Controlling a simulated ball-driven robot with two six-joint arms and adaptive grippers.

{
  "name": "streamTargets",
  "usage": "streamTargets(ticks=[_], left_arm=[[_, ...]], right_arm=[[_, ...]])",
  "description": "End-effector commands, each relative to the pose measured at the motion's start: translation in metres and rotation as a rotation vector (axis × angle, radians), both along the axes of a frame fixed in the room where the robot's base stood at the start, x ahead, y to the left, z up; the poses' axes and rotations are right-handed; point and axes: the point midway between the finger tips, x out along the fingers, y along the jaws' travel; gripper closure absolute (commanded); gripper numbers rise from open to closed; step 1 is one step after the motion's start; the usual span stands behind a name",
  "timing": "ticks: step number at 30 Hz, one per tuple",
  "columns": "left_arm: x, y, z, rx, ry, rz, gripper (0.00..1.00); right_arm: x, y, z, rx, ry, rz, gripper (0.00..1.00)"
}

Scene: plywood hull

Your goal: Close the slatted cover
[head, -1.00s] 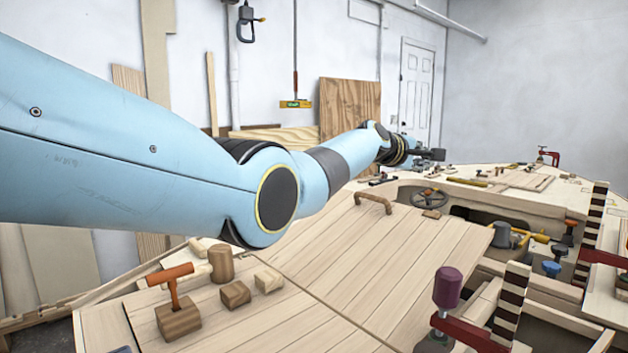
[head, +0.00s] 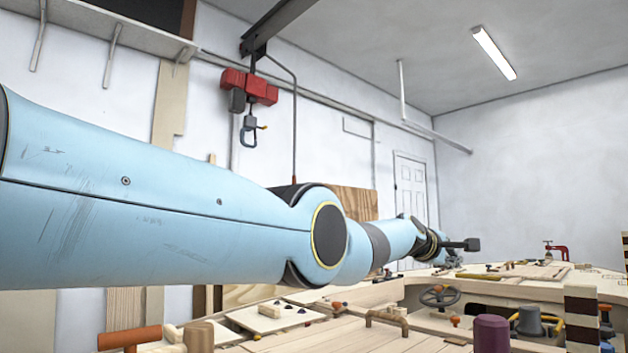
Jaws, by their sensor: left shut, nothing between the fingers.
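The slatted cover (head: 335,340) is a panel of pale wooden planks at the bottom edge of the head view, and most of it is cut off. Its curved brown wooden handle (head: 387,321) stands up from it near the bottom middle. My left arm reaches across from the left. My left gripper (head: 473,244) is small and dark at the arm's far end, shut and empty. In the picture it is above and right of the handle, apart from it. My right gripper is not in view.
A steering wheel (head: 440,296) sits in the opening right of the handle. A red clamp (head: 556,251) is on the far deck. A red hoist (head: 249,87) hangs above the arm.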

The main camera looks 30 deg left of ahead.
Motion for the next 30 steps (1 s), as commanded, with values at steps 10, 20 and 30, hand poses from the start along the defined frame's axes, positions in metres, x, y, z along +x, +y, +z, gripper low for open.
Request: streamTargets(ticks=[10,20,30], left_arm=[[0.0,0.0,0.0,0.0,-0.001,0.0,1.0],[0.0,0.0,0.0,-0.001,-0.001,-0.001,1.0],[-0.01,0.001,0.003,0.0,-0.006,-0.012,1.0]], right_arm=[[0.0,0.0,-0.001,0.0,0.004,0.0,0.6],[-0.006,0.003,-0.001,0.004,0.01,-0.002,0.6],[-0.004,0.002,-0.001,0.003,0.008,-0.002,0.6]])
